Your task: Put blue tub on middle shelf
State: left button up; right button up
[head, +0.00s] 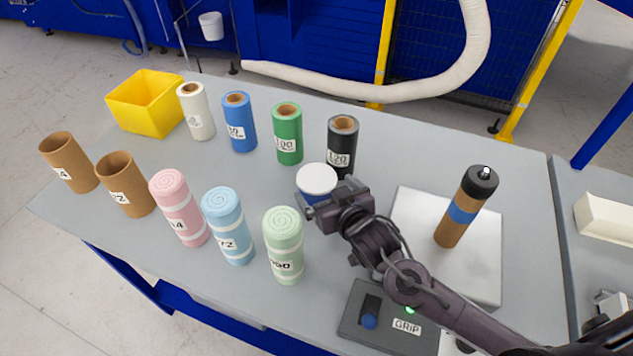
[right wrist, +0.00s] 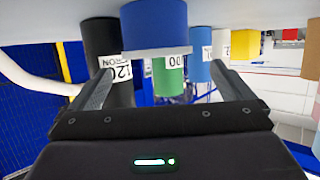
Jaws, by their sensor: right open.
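The blue tub (head: 315,196) has a white lid and stands upright on the grey table, partly hidden behind my right gripper (head: 326,203). In the right wrist view, which is upside down, the blue tub (right wrist: 155,25) is ahead of and between the spread fingers of my right gripper (right wrist: 160,70). The fingers are open and hold nothing; I cannot tell whether they touch the tub. My left gripper is not in view. No middle shelf can be made out in either view.
A black roll (head: 342,146) stands close behind the tub, with a green roll (head: 288,135) to its left. Pink, light blue and green foam rolls (head: 284,246) stand in front. A brown bottle (head: 459,220) is on a pale plate (head: 485,270) at right. A yellow bin (head: 150,115) is far left.

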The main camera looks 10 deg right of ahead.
aim_at(320, 182)
jog(key=x, duration=0.2)
jog(key=p+x, duration=0.1)
jog(key=x, duration=0.1)
jog(key=shift+d+f+p, duration=0.2)
jog(key=shift+p, duration=0.1)
jog(key=shift+w+a+f, duration=0.1)
jog(key=shift+w+f, duration=0.15)
jog(key=shift+w, duration=0.1)
jog(key=c, duration=1)
jog(key=shift+r, duration=0.1)
jog(key=shift+c, duration=0.7)
jog(key=shift+r, duration=0.1)
